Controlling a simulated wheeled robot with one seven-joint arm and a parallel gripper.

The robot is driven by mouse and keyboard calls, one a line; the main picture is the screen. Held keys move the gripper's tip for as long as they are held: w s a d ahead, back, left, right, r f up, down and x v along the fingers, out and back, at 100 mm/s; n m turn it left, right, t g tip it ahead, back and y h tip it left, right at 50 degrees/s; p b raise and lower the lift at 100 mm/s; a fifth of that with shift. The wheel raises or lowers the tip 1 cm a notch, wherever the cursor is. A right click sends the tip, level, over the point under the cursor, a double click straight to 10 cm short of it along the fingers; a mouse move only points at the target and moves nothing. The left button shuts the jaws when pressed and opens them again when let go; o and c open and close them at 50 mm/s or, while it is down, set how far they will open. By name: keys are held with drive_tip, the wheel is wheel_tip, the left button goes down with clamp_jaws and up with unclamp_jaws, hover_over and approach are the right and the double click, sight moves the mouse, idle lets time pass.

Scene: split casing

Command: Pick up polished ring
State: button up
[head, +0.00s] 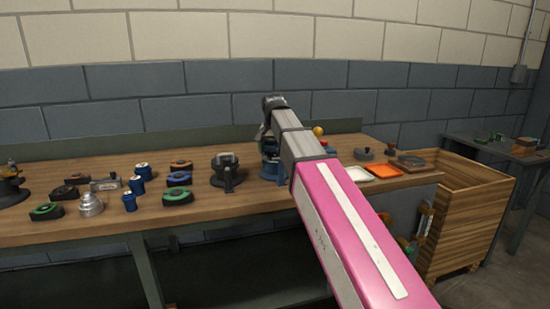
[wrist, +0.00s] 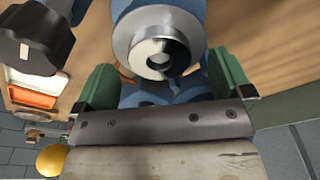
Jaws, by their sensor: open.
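A shiny silver ring (wrist: 128,42), which looks like the polished ring, shows at the top middle of the wrist view. It sits at a blue body (wrist: 186,12), with a dark opening and a pale metal part in its centre. My gripper (wrist: 163,82) is open, with one green finger on each side, near the ring's lower edge. Nothing is clearly held, and I cannot tell whether a finger touches the ring. In the head view a blue fixture (head: 270,166) on the bench is partly hidden by my arm, and the ring and gripper cannot be made out there.
A black clamp-like device (head: 227,172) stands left of the blue fixture on the wooden bench (head: 250,203). Several cylinders and round parts lie farther left. White (head: 357,174) and orange (head: 383,171) trays are to the right. A wooden crate (head: 465,215) stands beyond the bench end.

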drive_tip(key=shift+f, duration=0.7)
drive_tip(key=c, duration=1.1)
drive_tip(key=shift+r, duration=0.15)
